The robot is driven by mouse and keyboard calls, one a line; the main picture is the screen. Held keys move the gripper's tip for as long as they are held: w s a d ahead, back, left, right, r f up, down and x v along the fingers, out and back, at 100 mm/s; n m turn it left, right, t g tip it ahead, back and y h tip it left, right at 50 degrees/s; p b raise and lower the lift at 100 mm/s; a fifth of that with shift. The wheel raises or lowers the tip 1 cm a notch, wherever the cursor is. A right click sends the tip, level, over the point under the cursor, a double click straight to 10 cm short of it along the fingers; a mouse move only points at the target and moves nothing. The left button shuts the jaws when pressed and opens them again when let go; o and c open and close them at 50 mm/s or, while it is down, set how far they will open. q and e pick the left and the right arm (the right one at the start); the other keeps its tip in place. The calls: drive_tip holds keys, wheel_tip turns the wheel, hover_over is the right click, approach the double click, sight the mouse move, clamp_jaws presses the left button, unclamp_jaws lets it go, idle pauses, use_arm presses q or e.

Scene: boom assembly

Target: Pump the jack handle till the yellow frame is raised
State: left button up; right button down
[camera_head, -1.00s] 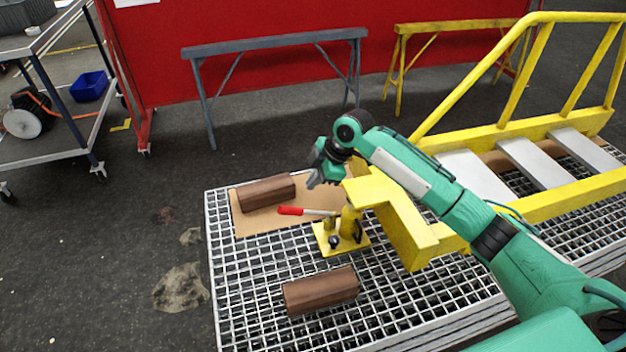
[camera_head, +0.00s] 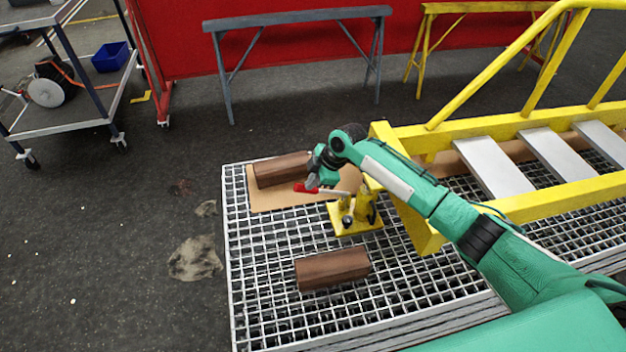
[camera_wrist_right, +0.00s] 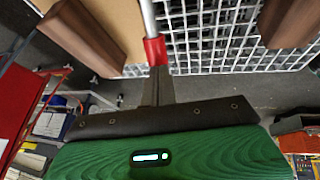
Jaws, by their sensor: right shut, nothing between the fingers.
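The yellow jack (camera_head: 356,217) stands on the metal grating, under the near-left end of the yellow frame (camera_head: 545,203). Its handle (camera_head: 340,192) is a grey bar with a red grip (camera_head: 303,188), pointing left and nearly level. My right gripper (camera_head: 312,182) is shut with nothing between its fingers, right at the red grip. In the right wrist view the shut fingers (camera_wrist_right: 158,88) overlap the near end of the red grip (camera_wrist_right: 155,50). Whether they touch it I cannot tell. My right arm hides part of the frame. My left gripper is out of view.
One brown block (camera_head: 282,169) lies on a cardboard sheet (camera_head: 262,200) behind the handle. Another brown block (camera_head: 332,268) lies on the grating (camera_head: 265,290) in front of the jack. A grey trestle (camera_head: 300,18) and a yellow trestle (camera_head: 480,8) stand behind.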

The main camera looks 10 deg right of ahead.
sight(303, 191)
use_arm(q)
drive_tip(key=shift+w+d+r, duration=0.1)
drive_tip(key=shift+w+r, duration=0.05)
use_arm(e)
drive_tip(key=shift+a, duration=0.1)
drive_tip(key=shift+a+f, duration=0.15)
drive_tip(key=shift+a, duration=0.05)
drive_tip(key=shift+a+f+h+p, duration=0.45)
drive_tip(key=shift+f+h+p, duration=0.05)
drive_tip(key=shift+h+p, duration=0.1)
drive_tip(key=f+h, duration=0.1)
drive_tip(key=a+f+h, duration=0.1)
drive_tip(key=shift+a+f+p, duration=0.2)
drive_tip(key=shift+f+p, duration=0.15)
drive_tip(key=shift+f, duration=0.05)
drive_tip(key=f+h, duration=0.1)
drive_tip(key=f, duration=0.2)
drive_tip(key=a+f+h, duration=0.1)
drive_tip(key=f, duration=0.1)
drive_tip(key=shift+n+h, duration=0.3)
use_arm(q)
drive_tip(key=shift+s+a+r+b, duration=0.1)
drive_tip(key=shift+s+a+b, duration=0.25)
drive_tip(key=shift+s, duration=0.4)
use_arm(e)
drive_tip(key=shift+s+f, duration=0.1)
drive_tip(key=shift+f, duration=0.15)
